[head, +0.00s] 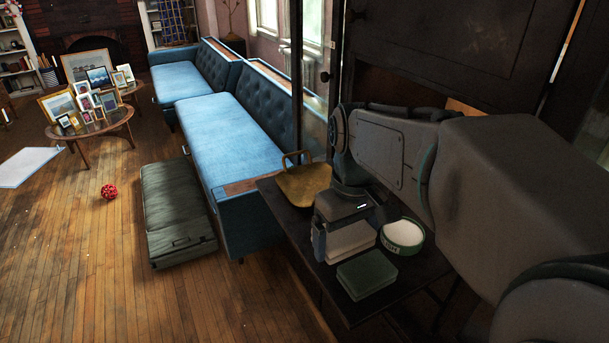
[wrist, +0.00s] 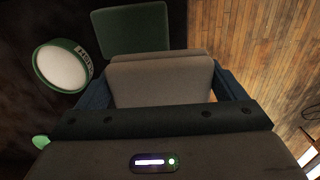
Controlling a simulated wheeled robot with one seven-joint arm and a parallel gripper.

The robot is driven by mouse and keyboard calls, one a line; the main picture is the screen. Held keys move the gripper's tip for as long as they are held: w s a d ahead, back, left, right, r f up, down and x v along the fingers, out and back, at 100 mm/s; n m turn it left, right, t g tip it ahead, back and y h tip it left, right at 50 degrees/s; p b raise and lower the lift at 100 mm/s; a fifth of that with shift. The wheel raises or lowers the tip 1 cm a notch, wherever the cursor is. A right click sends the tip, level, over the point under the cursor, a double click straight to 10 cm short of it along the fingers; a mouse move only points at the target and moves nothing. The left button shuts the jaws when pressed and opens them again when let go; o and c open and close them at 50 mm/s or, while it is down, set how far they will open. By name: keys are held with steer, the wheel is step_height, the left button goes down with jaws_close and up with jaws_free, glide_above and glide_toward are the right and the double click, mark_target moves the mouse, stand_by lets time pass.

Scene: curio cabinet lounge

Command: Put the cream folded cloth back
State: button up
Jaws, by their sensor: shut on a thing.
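The cream folded cloth (head: 351,243) shows under my gripper (head: 345,234) in the head view, over the dark table. In the wrist view the cloth (wrist: 160,80) fills the space between the two blue fingers of my gripper (wrist: 160,90), one on each side of it. My gripper is shut on it. The cloth's near part is hidden by the gripper body in the wrist view. I cannot tell whether the cloth touches the tabletop.
A green folded cloth or block (head: 367,274) lies beside the cream cloth on the dark table (head: 345,308). A green-rimmed white bowl (head: 403,236) stands to the right. A brass-coloured handled object (head: 303,184) stands behind. A blue sofa (head: 215,130) and open wooden floor lie left.

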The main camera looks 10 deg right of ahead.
steer(key=w+f, duration=0.1)
steer(key=w, duration=0.1)
steer(key=w+f, duration=0.1)
steer(key=w, duration=0.1)
steer(key=w+f+p, duration=0.1)
steer(key=w+f, duration=0.1)
steer(key=w, duration=0.1)
steer(key=shift+d, duration=0.35)
steer(key=shift+f+p, duration=0.35)
steer(key=shift+f, duration=1.75)
steer(key=shift+f, duration=0.2)
steer(key=o, duration=0.7)
steer(key=shift+o, duration=0.2)
